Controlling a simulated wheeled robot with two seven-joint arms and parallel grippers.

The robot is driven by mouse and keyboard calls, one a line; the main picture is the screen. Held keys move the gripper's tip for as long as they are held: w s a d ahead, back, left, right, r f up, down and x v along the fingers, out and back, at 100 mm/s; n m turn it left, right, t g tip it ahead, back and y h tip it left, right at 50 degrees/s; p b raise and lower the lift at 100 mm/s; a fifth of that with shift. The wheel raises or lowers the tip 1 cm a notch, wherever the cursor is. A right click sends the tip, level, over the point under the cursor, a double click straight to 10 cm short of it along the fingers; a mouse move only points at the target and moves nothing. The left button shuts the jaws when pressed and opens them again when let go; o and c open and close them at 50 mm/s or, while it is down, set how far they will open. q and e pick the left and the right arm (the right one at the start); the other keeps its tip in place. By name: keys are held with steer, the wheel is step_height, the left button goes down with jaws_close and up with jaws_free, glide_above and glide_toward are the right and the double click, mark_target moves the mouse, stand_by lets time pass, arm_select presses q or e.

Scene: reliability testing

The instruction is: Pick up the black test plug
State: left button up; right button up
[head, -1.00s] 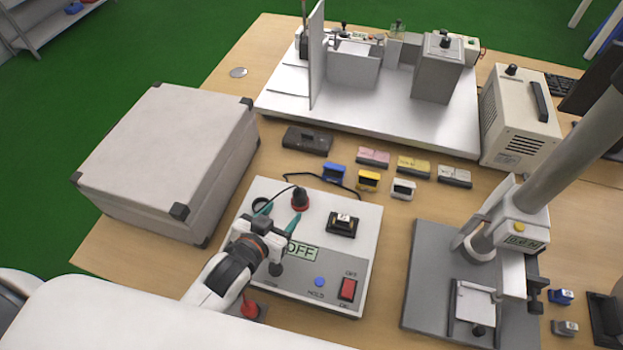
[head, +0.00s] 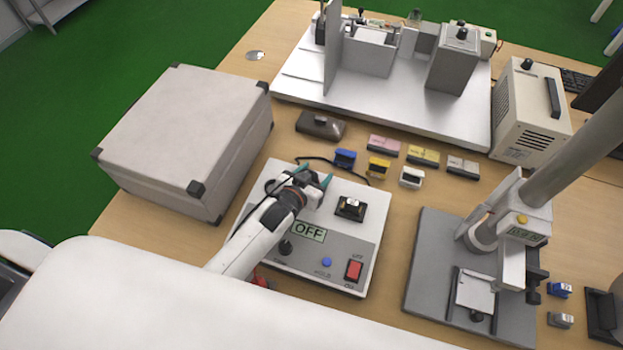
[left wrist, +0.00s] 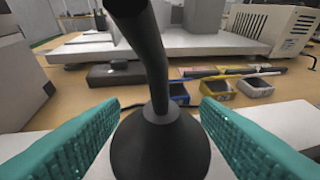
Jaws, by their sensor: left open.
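The black test plug (left wrist: 160,140) fills the middle of the left wrist view, a dark cone with a thick black cable rising from it. My left gripper (left wrist: 160,106) is open, with one teal finger on each side of the plug; a gap shows on both sides near the fingertips. In the head view my left gripper (head: 314,174) is over the upper left of the white tester box (head: 376,212), and it hides the plug. The tester's display (head: 309,232) reads OFF.
A red switch (head: 354,270) and a black socket block (head: 350,207) are on the tester. Small blue (head: 345,158), yellow (head: 379,167) and white (head: 411,177) blocks stand behind it. A large grey case (head: 185,130) is left, a grey test stand (head: 425,290) right.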

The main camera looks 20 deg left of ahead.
arm_select(q)
steer(key=shift+c, duration=0.6)
steer(key=c, duration=1)
arm_select(e)
steer(key=shift+s, duration=0.45)
